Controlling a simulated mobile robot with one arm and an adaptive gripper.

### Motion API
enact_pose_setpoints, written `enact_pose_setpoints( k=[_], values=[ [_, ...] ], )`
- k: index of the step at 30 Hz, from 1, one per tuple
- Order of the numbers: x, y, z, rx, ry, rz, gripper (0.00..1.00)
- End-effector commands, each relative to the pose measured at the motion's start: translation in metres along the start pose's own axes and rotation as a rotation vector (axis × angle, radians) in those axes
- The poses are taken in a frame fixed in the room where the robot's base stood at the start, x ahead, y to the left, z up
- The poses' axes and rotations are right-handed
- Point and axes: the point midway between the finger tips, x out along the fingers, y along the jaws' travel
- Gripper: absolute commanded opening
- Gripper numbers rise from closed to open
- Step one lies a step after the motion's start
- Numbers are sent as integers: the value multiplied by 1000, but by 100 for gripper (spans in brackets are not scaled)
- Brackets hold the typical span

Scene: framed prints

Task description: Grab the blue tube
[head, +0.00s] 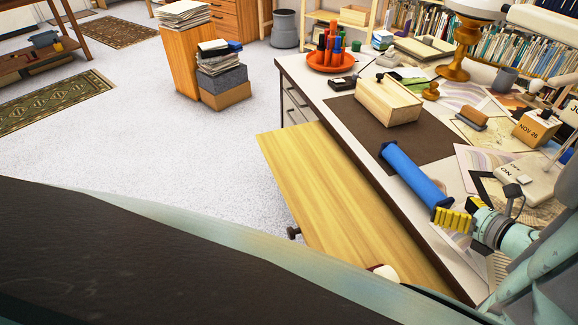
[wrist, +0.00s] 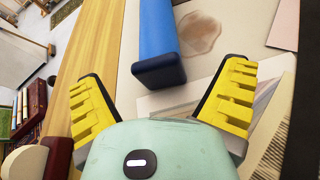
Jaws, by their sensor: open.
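The blue tube (head: 412,174) lies on the white desk, slanting from the edge of a dark brown mat toward my gripper, with a dark cap on its near end. My gripper (head: 453,219) has yellow ribbed fingers and is just beyond the tube's near end in the head view. In the wrist view my gripper (wrist: 160,88) is open, with nothing between its fingers. The near end of the blue tube (wrist: 156,40) shows ahead, roughly centred between the spread fingers. The tube's far end is out of the wrist view.
A wooden box (head: 388,101) stands on the dark mat (head: 350,118) behind the tube. Papers, stamps and a dated block (head: 535,130) crowd the desk's right side. An orange tray (head: 331,62) of coloured tubes stands farther back. A light wooden board (head: 335,200) extends along the desk's left side.

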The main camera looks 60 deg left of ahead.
Motion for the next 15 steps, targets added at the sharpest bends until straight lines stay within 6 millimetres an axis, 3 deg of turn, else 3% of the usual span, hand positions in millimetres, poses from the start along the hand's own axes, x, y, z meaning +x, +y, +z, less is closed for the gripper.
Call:
enact_pose_setpoints(
  k=[1,6,14,15],
  values=[
    [11,3,-3,-1,2,11,95],
    [26,2,-2,0,1,5,95],
    [28,2,-1,0,1,4,95],
    [28,1,-1,0,1,4,91]
  ],
)
